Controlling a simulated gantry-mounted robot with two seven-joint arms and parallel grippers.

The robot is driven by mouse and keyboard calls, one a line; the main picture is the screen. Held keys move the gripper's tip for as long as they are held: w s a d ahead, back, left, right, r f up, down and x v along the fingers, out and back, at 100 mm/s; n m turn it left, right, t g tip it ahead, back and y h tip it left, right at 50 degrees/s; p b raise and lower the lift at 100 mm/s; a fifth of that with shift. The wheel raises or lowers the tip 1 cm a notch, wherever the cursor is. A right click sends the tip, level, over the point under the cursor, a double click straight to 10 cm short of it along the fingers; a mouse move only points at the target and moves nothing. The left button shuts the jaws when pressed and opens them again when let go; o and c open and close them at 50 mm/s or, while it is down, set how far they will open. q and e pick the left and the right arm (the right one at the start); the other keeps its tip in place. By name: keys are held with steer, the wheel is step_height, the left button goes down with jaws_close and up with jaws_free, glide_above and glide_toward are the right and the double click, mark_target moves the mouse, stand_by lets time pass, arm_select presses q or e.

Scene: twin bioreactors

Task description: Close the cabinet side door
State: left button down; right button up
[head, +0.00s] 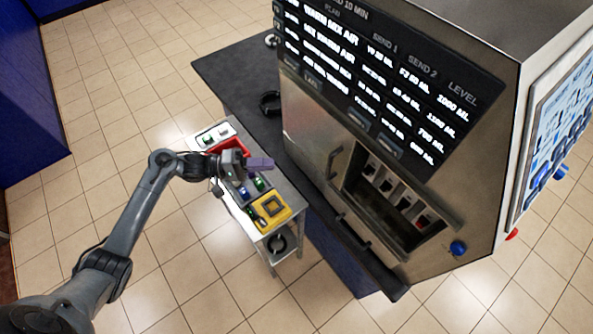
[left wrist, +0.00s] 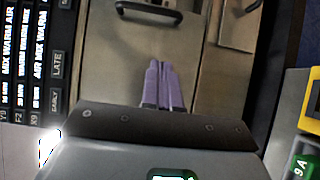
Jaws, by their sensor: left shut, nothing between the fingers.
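The steel cabinet (head: 470,245) fills the right of the head view. In the left wrist view, the fingers (left wrist: 161,84) point toward a steel panel (left wrist: 205,75) with a dark handle (left wrist: 149,13). My right gripper is out of view.
A small cart (head: 283,215) with a red bin, a yellow block (head: 271,209) and several small items stands below my left gripper. A dark countertop (head: 235,75) lies behind it. A blue knob (head: 458,248) sticks out of the cabinet. Tiled floor is free at left.

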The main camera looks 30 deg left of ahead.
arm_select(q)
steer(key=s+d+p+x, duration=0.1)
steer(key=s+p+x, duration=0.1)
steer(key=x, duration=1.1)
steer(key=shift+s+d+p, duration=0.2)
steer(key=shift+p, duration=0.3)
steer(key=shift+d+r, duration=0.1)
steer(key=shift+r, duration=0.05)
